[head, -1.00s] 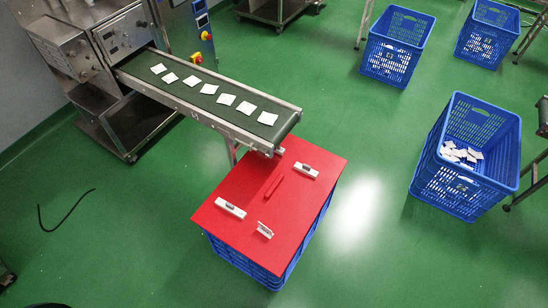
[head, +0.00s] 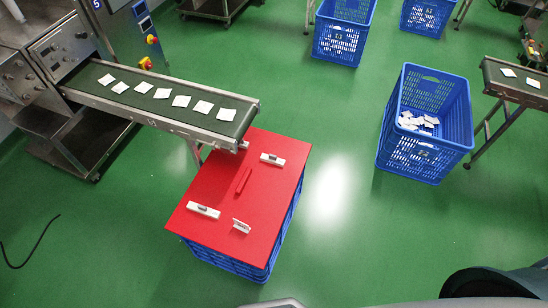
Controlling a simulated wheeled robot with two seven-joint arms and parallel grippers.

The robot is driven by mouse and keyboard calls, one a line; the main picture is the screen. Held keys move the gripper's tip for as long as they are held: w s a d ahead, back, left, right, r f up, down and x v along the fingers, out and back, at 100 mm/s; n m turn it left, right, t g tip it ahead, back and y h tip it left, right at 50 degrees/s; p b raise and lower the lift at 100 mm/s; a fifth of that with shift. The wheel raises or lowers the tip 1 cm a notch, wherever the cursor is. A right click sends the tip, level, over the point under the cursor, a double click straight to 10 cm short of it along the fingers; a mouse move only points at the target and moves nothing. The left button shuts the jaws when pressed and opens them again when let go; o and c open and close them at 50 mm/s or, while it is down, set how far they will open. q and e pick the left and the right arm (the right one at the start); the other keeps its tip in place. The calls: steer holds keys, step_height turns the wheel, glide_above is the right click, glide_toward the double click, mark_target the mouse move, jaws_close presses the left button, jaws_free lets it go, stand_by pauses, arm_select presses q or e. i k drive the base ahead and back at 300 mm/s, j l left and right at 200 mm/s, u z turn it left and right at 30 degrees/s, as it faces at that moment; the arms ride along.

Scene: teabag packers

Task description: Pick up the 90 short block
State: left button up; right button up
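A red board (head: 222,185) lies on top of a blue crate (head: 232,261). Three white blocks stand or lie on it: a longer one with a dark mark (head: 203,210) at the left, another with a dark mark (head: 272,159) at the back right, and a smaller, tilted-looking one (head: 241,225) near the front. Their markings are too small to read, so I cannot tell which is the 90 short block. A thin red bar (head: 243,180) lies in the middle of the board. Neither of my grippers is in view.
A conveyor (head: 160,106) with several white teabags ends at the board's back edge. A blue crate (head: 428,135) with teabags stands to the right, beside another conveyor (head: 516,82). Green floor is clear right of the board. A dark arm part of mine shows bottom right.

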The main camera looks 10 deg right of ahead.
mark_target(244, 145)
steer(key=l+u, duration=0.35)
steer(key=l, duration=2.65)
steer(key=i, duration=0.05)
